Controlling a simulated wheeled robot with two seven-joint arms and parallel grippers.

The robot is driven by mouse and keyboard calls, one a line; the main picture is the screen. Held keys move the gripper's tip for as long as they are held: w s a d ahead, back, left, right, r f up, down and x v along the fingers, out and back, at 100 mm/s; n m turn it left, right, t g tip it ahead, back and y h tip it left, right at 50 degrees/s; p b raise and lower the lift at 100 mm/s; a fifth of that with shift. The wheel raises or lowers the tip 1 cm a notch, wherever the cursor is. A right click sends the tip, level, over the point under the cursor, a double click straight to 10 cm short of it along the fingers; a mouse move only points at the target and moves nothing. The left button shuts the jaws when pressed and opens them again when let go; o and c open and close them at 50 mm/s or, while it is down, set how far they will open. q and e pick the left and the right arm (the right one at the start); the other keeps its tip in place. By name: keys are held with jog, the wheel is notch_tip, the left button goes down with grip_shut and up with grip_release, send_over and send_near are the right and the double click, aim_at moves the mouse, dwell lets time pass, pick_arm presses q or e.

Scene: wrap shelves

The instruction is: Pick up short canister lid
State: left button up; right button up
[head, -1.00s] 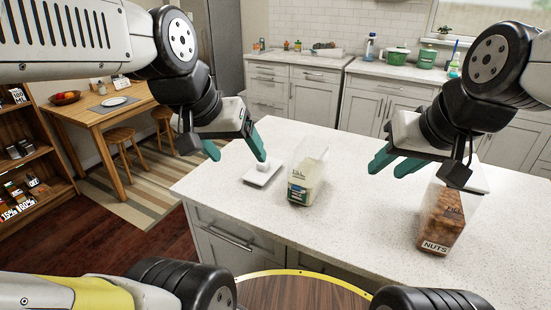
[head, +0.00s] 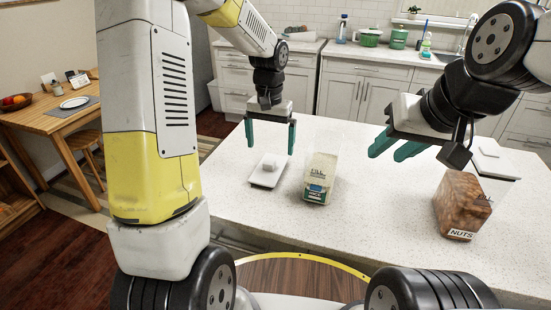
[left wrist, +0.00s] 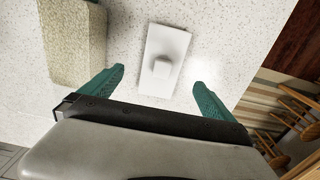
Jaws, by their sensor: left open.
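The white lid (head: 259,181) with its square knob lies flat on the counter, left of the canister with pale contents (head: 320,178). In the left wrist view the lid (left wrist: 168,38) shows beyond and between the fingers, with its knob centred. My left gripper (head: 271,143) is open and empty, pointing down above the lid and apart from it. Its fingers (left wrist: 158,78) are spread wider than the lid in the wrist view. My right gripper (head: 385,155) is open and empty above the counter, left of the nuts canister (head: 461,204).
The pale-filled canister (left wrist: 75,45) stands close beside the lid. Another white lid (head: 495,160) lies behind the nuts canister at the right. The counter (head: 390,215) is clear between the two canisters. A wooden table (head: 45,120) stands at the far left.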

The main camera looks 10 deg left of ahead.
aim_at(269, 161)
pick_arm(q)
jog(key=f, duration=0.7)
jog(key=shift+w+a+f, duration=0.2)
jog(key=shift+f, duration=0.15)
jog(key=c, duration=1.5)
